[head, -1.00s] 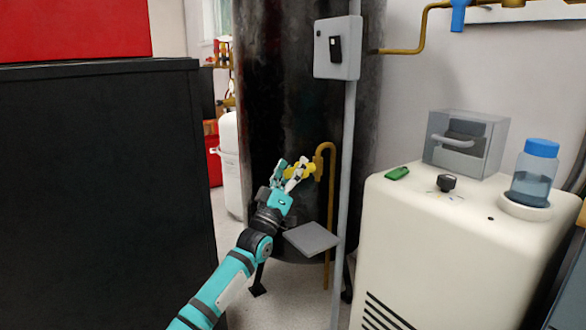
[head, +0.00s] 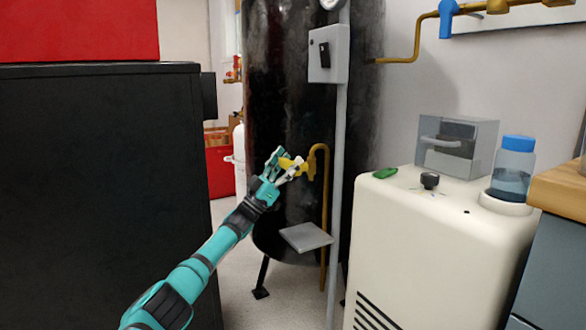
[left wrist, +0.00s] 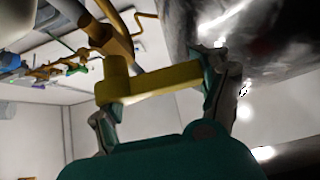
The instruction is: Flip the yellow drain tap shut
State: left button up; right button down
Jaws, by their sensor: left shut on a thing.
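The yellow drain tap (head: 293,164) sits on the brass pipe low on the front of the black tank. Its lever also shows in the left wrist view (left wrist: 160,82), running across between my fingers. My left gripper (head: 283,167) is at the tap, with its fingers on either side of the yellow lever; in the left wrist view (left wrist: 165,95) they are shut on it. In the head view the lever points left from the pipe, and the fingers partly hide it. My right gripper is not in view.
The black tank (head: 275,100) stands right behind the tap. A grey post with a switch box (head: 328,55) rises to the right, and a small grey plate (head: 306,237) sits below. A white machine (head: 440,250) fills the right; a black cabinet (head: 100,200) the left.

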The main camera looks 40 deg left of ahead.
aim_at(289, 160)
pick_arm(q)
jog(key=shift+m+g+h, duration=0.3)
jog(key=shift+m+h, duration=0.2)
jog(key=shift+h, duration=0.2)
jog(key=o, duration=1.7)
jog(key=shift+c, duration=0.2)
jog(key=shift+r, duration=0.15)
notch_tip(289, 160, up, 10)
jog(key=shift+f, duration=0.15)
